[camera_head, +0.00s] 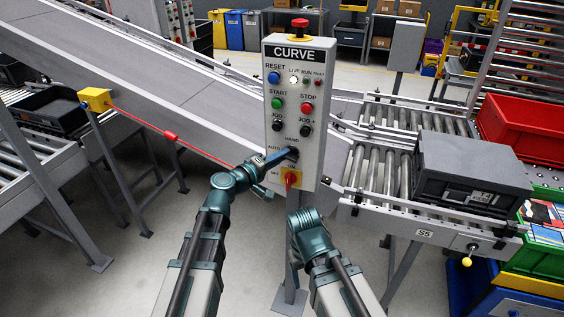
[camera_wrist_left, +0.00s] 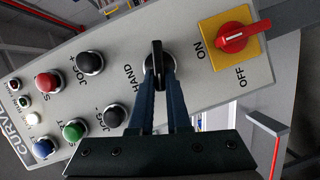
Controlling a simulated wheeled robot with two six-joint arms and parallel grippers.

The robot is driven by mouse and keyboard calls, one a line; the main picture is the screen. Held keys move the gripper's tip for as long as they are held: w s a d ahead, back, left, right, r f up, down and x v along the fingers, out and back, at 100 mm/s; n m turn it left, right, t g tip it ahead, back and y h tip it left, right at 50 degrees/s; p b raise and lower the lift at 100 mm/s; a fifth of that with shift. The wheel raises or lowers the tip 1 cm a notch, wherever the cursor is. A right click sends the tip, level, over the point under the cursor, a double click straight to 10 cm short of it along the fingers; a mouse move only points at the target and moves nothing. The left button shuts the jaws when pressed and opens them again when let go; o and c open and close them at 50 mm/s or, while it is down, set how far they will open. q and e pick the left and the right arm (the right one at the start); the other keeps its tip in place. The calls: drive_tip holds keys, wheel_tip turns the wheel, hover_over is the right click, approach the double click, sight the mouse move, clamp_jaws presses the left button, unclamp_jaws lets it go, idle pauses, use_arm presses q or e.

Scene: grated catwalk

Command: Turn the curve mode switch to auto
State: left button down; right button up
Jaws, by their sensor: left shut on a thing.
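The grey control panel (camera_head: 262,100), marked CURVE, stands upright in the middle of the head view. The curve mode switch (camera_wrist_left: 156,52) is a black knob on its lower part, with the labels HAND above it and AUTO to its left in the head view. My left gripper (camera_wrist_left: 160,80) is shut on the knob, one finger on each side. The knob's lever lies roughly across the panel; which end points is unclear. The fingers (camera_head: 283,156) partly cover the switch in the head view. My right arm ends low, right of the panel's post; its fingers do not show.
A red ON/OFF rotary switch (camera_head: 291,178) on a yellow plate sits just below. Black jog buttons (camera_head: 305,130) sit above. A roller conveyor (camera_head: 385,165) with a dark grey crate (camera_head: 470,170) stands right. A red pull cord (camera_head: 170,135) runs left.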

use_arm(q)
drive_tip(key=shift+f+n+t+h+b, duration=0.2)
drive_tip(key=shift+n+h+b, duration=0.05)
drive_tip(key=shift+n+b, duration=0.45)
drive_tip(key=shift+f+n+t+h+b, duration=0.25)
drive_tip(key=shift+n+b, duration=0.3)
drive_tip(key=shift+n, duration=0.15)
use_arm(e)
drive_tip(key=shift+f, duration=1.55)
use_arm(q)
drive_tip(key=shift+r, duration=0.1)
drive_tip(key=c, duration=0.9)
unclamp_jaws()
